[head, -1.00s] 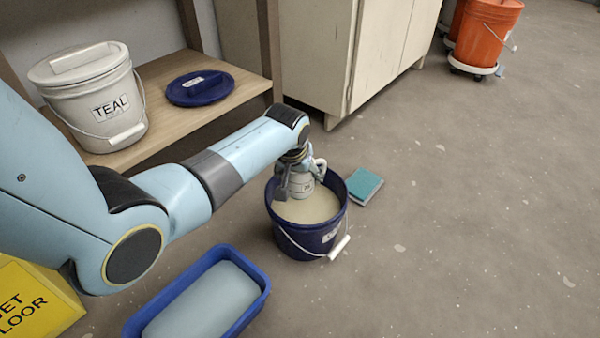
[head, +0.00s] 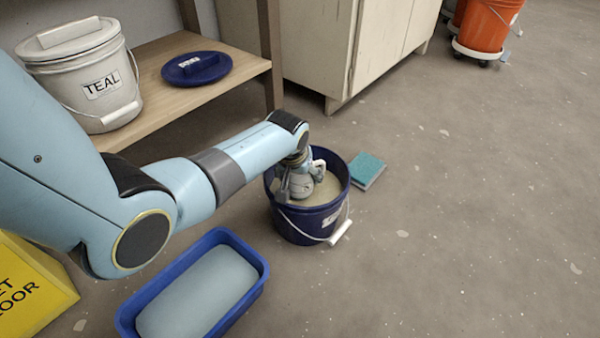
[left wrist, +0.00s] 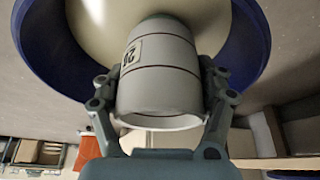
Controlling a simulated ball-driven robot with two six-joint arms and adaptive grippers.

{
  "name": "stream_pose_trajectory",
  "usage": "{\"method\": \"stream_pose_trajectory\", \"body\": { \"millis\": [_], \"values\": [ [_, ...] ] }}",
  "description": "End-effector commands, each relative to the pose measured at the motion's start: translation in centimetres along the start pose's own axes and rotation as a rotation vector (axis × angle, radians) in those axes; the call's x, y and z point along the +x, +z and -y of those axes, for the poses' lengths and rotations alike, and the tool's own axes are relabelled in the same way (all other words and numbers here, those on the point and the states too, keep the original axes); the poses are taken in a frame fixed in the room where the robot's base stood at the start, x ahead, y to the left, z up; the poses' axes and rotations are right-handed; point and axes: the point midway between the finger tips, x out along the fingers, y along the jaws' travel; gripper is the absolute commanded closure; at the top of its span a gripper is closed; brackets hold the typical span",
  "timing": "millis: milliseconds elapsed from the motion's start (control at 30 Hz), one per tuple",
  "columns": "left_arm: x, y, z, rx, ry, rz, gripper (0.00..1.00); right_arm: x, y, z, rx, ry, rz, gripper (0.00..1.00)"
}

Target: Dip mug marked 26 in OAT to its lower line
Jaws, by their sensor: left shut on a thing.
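The grey-white mug (left wrist: 165,75) is held over the open dark blue bucket (head: 309,226), inside its rim. Its tag and thin bands around its body show in the left wrist view; the tag's number looks like 26. In the head view the mug (head: 303,187) looks tilted. My left gripper (left wrist: 160,100) is shut on it, one finger on each side. Cream glaze (head: 325,190) fills much of the bucket. I cannot tell whether the mug's far end touches the glaze. The bucket's label is too small to read. My right gripper is not in view.
A blue tray (head: 262,268) with a grey-blue pad or liquid lies in front of the bucket. A teal block (head: 367,171) lies right of it. A white TEAL bucket (head: 85,75) and blue lid (head: 197,68) stand on a shelf. Floor to the right is clear.

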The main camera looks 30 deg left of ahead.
Motion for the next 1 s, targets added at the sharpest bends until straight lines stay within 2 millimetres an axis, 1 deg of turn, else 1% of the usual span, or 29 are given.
{"method": "stream_pose_trajectory", "body": {
  "millis": [133,233,533,700,867,1000],
  "values": [
    [0.0,-0.1,0.0,0.0,0.001,-0.002,0.74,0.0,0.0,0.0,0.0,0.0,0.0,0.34],
    [0.4,0.1,0.0,0.0,0.0,0.0,0.74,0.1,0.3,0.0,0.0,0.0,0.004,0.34],
    [2.9,1.3,0.0,0.0,0.0,0.001,0.74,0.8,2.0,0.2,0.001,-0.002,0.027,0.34],
    [3.2,1.3,0.0,0.0,0.001,-0.002,0.74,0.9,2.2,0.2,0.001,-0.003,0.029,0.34],
    [4.0,1.6,0.0,0.0,0.0,0.0,0.74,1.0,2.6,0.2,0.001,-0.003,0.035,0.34],
    [4.0,1.6,0.0,0.0,0.001,-0.002,0.74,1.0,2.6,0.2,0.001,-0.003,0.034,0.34]
  ]
}}
